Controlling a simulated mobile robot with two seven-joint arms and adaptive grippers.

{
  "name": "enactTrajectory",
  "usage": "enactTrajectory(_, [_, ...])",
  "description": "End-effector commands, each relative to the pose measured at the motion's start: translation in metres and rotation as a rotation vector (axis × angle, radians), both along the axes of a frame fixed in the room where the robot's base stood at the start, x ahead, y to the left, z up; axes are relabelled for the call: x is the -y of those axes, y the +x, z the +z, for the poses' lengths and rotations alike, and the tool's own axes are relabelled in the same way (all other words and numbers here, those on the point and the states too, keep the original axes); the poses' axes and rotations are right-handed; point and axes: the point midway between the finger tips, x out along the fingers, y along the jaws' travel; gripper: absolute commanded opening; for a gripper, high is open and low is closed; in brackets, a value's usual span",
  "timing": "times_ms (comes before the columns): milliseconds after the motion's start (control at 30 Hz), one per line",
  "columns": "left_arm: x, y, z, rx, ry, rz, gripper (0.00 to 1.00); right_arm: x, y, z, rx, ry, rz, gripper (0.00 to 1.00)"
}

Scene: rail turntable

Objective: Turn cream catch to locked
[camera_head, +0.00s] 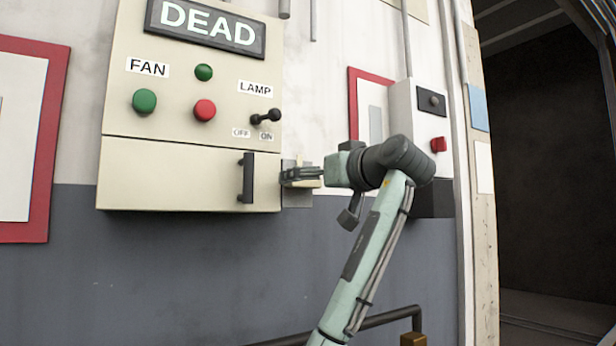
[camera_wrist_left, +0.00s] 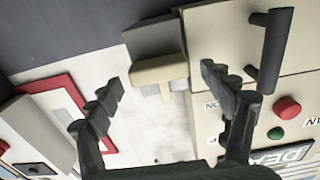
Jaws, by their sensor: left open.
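The cream catch (camera_wrist_left: 158,70) sits on a grey plate (camera_wrist_left: 150,40) beside the cream box in the left wrist view. Its bar lies across the gap between my left gripper's (camera_wrist_left: 160,82) fingers, ahead of the tips. The fingers are open, one on each side, and I cannot tell whether they touch it. In the head view my left gripper (camera_head: 286,176) is at the right edge of the box, in front of the catch (camera_head: 306,184), and hides part of it. My right gripper is not in view.
The cream control box (camera_head: 120,178) carries a black handle (camera_head: 247,178) close to the left of my gripper. Above are a lamp switch (camera_head: 266,116), a green button (camera_head: 144,101) and a red button (camera_head: 204,110). A grey box (camera_head: 402,105) with a red knob (camera_head: 438,145) stands to the right.

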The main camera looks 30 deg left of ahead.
Motion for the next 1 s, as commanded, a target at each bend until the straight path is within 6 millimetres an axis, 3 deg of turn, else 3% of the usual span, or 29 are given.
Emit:
enactTrajectory(400, [-0.0113, 0.0065, -0.0002, 0.001, -0.001, 0.000, 0.81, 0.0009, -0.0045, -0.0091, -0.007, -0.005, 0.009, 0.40])
enactTrajectory(800, [-0.0109, 0.0063, 0.0001, 0.001, 0.000, 0.000, 0.33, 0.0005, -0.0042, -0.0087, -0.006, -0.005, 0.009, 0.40])
enactTrajectory(1000, [-0.0107, 0.0063, -0.0002, 0.009, -0.006, -0.001, 0.31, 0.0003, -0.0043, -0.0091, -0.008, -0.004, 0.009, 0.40])
